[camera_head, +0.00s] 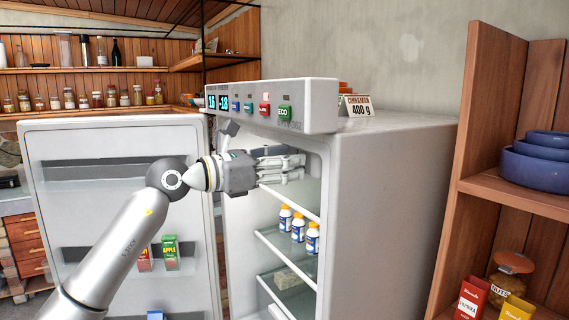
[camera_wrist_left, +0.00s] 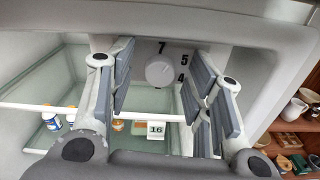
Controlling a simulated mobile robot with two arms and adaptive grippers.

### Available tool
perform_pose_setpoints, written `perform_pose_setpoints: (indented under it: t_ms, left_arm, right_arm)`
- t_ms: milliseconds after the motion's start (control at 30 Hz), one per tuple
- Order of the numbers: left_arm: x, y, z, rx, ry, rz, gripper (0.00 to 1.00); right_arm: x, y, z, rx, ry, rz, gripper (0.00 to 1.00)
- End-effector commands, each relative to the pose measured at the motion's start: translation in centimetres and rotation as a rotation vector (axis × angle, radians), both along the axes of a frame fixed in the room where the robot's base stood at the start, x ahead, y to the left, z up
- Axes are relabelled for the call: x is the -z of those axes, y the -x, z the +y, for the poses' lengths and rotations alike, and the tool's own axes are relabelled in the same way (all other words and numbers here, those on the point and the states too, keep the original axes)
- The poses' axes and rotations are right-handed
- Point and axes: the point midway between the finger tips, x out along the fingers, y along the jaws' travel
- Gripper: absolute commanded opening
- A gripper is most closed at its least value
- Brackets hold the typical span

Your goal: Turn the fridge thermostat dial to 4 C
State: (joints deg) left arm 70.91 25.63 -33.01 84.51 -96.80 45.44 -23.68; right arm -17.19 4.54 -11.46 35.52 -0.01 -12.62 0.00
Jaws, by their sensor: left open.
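The thermostat dial (camera_wrist_left: 158,73) is a round pale knob on a grey plate inside the top of the fridge, in the left wrist view. The numbers 7, 5 and 4 show above and to its right; its pointer setting is too small to read. My left gripper (camera_head: 300,167) reaches into the open fridge (camera_head: 385,190) under its top panel. In the wrist view its open fingers (camera_wrist_left: 160,85) stand on either side of the dial, with no clear contact. The dial is hidden in the head view. My right gripper is not in view.
The fridge door (camera_head: 110,205) stands open at left. The top panel (camera_head: 320,98) has displays reading 16 and -18. Several bottles (camera_head: 298,228) stand on a shelf below my gripper. A small white block marked 16 (camera_wrist_left: 156,130) sits lower inside. A wooden shelf (camera_head: 515,190) stands at right.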

Motion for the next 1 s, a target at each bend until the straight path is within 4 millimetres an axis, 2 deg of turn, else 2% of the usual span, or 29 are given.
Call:
perform_pose_setpoints:
  t_ms: [267,700,900,1000]
  left_arm:
    - [0.1,0.6,0.9,-0.001,0.000,0.001,0.47]
    - [0.1,5.4,7.6,-0.002,-0.003,0.001,0.47]
    - [0.1,6.8,9.4,-0.001,-0.001,0.001,0.47]
    - [0.1,7.0,9.7,0.000,0.000,0.001,0.47]
  right_arm:
    - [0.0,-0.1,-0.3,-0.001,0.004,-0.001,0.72]
    - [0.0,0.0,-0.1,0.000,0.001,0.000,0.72]
    - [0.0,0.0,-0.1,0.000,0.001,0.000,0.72]
    - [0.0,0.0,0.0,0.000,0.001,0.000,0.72]
